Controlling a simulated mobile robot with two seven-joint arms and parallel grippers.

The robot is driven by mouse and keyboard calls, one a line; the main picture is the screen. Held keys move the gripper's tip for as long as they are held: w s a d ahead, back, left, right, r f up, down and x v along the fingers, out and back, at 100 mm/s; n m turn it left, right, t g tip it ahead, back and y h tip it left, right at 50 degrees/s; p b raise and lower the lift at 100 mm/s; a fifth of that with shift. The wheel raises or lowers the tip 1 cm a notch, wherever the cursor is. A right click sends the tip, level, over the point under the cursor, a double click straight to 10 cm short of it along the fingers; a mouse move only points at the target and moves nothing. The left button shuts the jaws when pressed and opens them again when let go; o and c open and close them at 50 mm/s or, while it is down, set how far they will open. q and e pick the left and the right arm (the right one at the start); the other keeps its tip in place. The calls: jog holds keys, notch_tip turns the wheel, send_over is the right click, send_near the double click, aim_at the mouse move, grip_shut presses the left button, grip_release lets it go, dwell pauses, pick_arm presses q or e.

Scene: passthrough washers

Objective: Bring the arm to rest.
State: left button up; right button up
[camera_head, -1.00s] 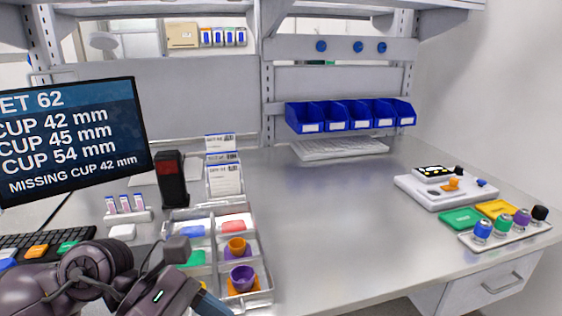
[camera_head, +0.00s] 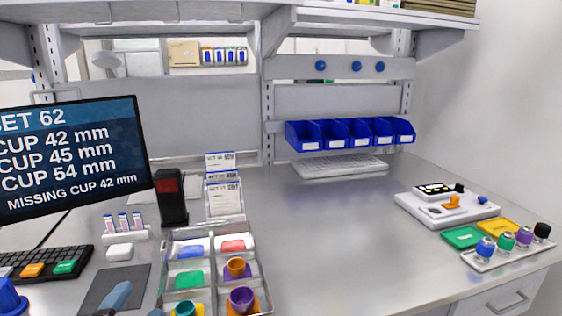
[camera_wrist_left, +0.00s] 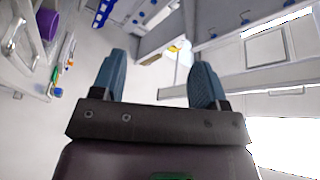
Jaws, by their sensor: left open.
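My left gripper (camera_head: 137,304) shows only by its blue-grey fingertips at the bottom left edge of the head view. In the left wrist view the two fingers (camera_wrist_left: 161,68) stand apart with nothing between them. The gripper is in front of the compartment tray (camera_head: 163,270), to its left, and the rest of the arm is out of the picture. The tray holds an orange cup (camera_head: 235,266), a purple cup (camera_head: 241,299) and a teal cup (camera_head: 185,309). A purple cup (camera_wrist_left: 47,24) also shows at the wrist view's left edge. My right gripper is not in view.
A monitor (camera_head: 70,160) and keyboard (camera_head: 40,262) stand at left, with a dark scanner-like device (camera_head: 170,198) beside them. Blue bins (camera_head: 350,134) hang at the back. A white fixture (camera_head: 446,205) and a rack of coloured-top items (camera_head: 508,247) are at right. The bench middle is clear.

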pick_arm(q)
jog(key=s+a+f+n+g+y, duration=0.3)
jog(key=s+f+n+g, duration=0.15)
jog(key=f, duration=0.25)
jog(key=s+a+f+n+g+y, duration=0.25)
jog(key=f+n+g, duration=0.2)
jog(key=f, duration=0.25)
jog(key=s+f+n+g+h, duration=0.2)
jog(key=s+f+n+g, duration=0.5)
jog(key=s, duration=0.8)
jog(key=w+f+m+t, duration=0.3)
jog(key=w+f+t, duration=0.4)
jog(key=f, duration=0.4)
jog(key=shift+w+d+f+t+h, duration=0.2)
jog(key=shift+w+t+h, duration=0.1)
jog(key=shift+w+h, duration=0.15)
